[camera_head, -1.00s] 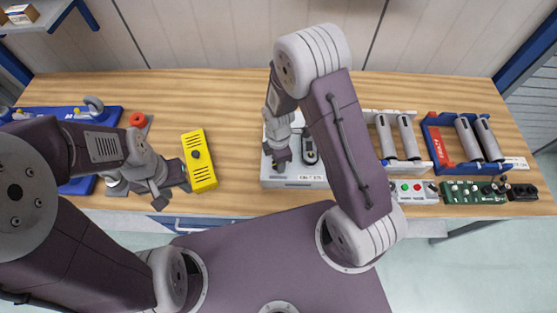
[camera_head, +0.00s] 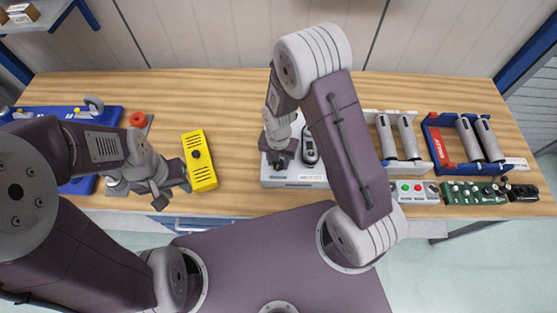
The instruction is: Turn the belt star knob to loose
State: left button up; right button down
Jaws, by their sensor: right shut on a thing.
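My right gripper (camera_head: 281,161) points down over the left part of a light grey unit (camera_head: 312,182) at the front middle of the bench. It is shut on what I take to be the belt star knob, which the fingers and wrist hide. A dark handheld-like part (camera_head: 309,150) with a small display sits on the same unit, just right of the gripper. The label on the unit's front is too small to read. My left gripper (camera_head: 172,192) is open and empty near the bench's front edge, left of the yellow box.
A yellow box (camera_head: 199,175) with a black knob lies between my grippers. A white rack (camera_head: 423,165) and a blue rack (camera_head: 432,145) hold grey cylinders at right. Button boxes (camera_head: 412,190) line the front right. The bench behind the yellow box is clear.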

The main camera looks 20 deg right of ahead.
aim_at(278, 164)
jog(key=shift+n, duration=1.5)
jog(key=c, duration=0.9)
grip_release()
jog(key=shift+o, duration=0.2)
jog(key=shift+r, duration=0.1)
notch_tip(278, 164, up, 9)
jog(key=b, duration=0.1)
